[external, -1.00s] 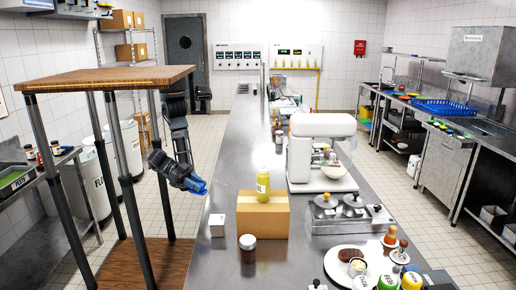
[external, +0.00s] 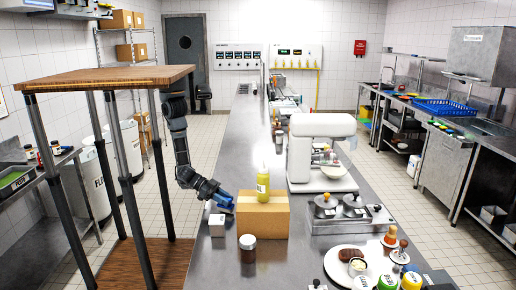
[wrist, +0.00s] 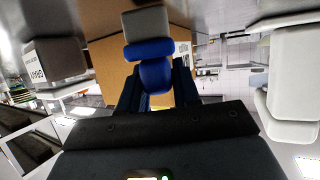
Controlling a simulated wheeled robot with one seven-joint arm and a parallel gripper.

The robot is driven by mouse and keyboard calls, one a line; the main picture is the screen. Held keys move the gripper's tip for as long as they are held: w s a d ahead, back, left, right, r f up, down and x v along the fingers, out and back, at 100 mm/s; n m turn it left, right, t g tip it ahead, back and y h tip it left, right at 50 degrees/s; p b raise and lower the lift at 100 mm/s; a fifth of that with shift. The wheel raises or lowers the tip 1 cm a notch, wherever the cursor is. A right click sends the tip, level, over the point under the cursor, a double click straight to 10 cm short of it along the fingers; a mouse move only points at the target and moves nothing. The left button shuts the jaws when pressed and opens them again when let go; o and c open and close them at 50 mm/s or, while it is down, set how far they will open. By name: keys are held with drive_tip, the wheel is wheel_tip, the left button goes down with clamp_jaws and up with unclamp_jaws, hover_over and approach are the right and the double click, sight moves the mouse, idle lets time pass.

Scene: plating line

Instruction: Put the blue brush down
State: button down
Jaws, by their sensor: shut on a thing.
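My gripper (wrist: 155,90) is shut on the blue brush (wrist: 150,50), which has a bright blue body and a grey block at its far end. In the external view my gripper (external: 225,203) is low over the steel counter (external: 225,255), beside the left side of the cardboard box and just above and behind a small white box. The brush is too small there to separate clearly from the blue fingers. I cannot tell whether it touches the counter.
The cardboard box (external: 262,222) carries a yellow bottle (external: 263,187). A white mixer (external: 312,150) stands to the right. The counter's left strip behind my gripper is clear.

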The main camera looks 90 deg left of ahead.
drive_tip(key=shift+f, duration=0.4)
drive_tip(key=shift+f, duration=0.1)
drive_tip(key=c, duration=0.8)
unclamp_jaws()
drive_tip(key=shift+s, duration=0.15)
drive_tip(key=v, duration=1.2)
